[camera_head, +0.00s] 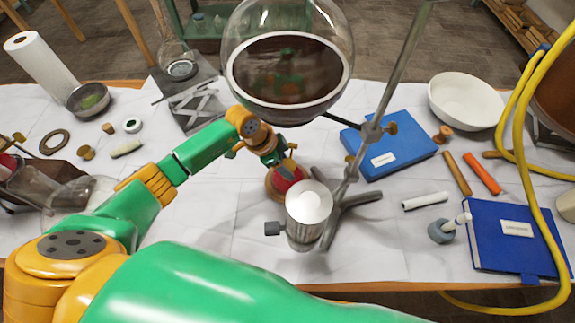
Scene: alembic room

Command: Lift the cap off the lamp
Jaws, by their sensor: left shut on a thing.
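My left gripper (276,160) reaches in from the left and is shut just under the round flask. Its fingertips are small and partly covered here, so what they pinch is hard to make out; it looks like the top of a small round copper-and-red object (287,182), probably the lamp with its cap. I cannot tell whether the cap is apart from the lamp. A silver metal cylinder (308,207) with a dark side knob stands in front and hides part of the copper object. My right gripper is not in view.
A large glass flask (287,75) of dark liquid hangs above the gripper, beside a slanting stand rod (400,65). Blue books (395,143), a white bowl (466,100) and yellow hoses (522,120) lie right. The white cloth (215,215) is clear left of the cylinder.

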